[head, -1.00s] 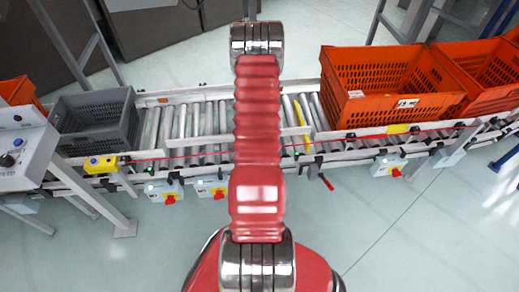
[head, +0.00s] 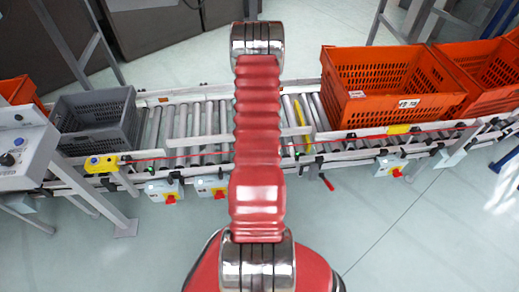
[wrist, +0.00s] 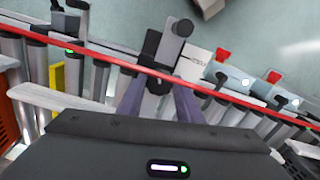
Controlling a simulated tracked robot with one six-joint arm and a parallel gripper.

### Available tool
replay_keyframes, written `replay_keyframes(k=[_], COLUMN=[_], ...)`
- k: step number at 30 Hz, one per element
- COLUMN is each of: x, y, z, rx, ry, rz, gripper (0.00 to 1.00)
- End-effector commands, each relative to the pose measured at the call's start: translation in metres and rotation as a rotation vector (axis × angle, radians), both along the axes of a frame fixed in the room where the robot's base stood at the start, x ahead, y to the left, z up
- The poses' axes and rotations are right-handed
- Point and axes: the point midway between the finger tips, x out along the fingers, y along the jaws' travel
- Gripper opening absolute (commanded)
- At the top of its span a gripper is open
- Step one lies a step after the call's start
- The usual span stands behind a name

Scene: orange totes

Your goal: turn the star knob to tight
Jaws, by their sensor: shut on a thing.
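In the wrist view, my gripper (wrist: 158,102) reaches out from its dark housing with two purple-grey fingers. The fingers are shut on a black knob (wrist: 152,72) on a grey bracket at the conveyor's side; I take this for the star knob. Its lobes and any tight mark are too small or covered to make out. A red cord (wrist: 112,60) crosses in front of the bracket, close to the fingertips. In the head view my own red arm hides the gripper and the knob.
The roller conveyor (head: 205,125) runs across the head view. A grey tote (head: 98,122) stands on it at left, an orange tote (head: 385,90) at right. Control boxes with red switches, one here (head: 164,191), hang below the near rail. The floor in front is clear.

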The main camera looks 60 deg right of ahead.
Motion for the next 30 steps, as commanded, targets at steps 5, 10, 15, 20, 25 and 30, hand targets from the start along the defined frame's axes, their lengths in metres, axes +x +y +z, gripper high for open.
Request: replay_keyframes(k=[5,10,15,20,25,30], x=[0.0010,0.0006,-0.0001,-0.0007,-0.0013,-0.0017], y=[-0.0087,-0.0090,-0.0088,-0.0071,-0.0054,-0.0041], z=[0.0046,0.0046,0.0043,0.0036,0.0026,0.0016], rx=[-0.018,-0.019,-0.016,-0.013,-0.009,-0.007], ry=[-0.008,-0.009,-0.009,-0.006,-0.004,-0.001], rz=[-0.171,-0.333,-0.495,-0.636,-0.757,-0.837], gripper=[0.10,0.10,0.10,0.10,0.10,0.10])
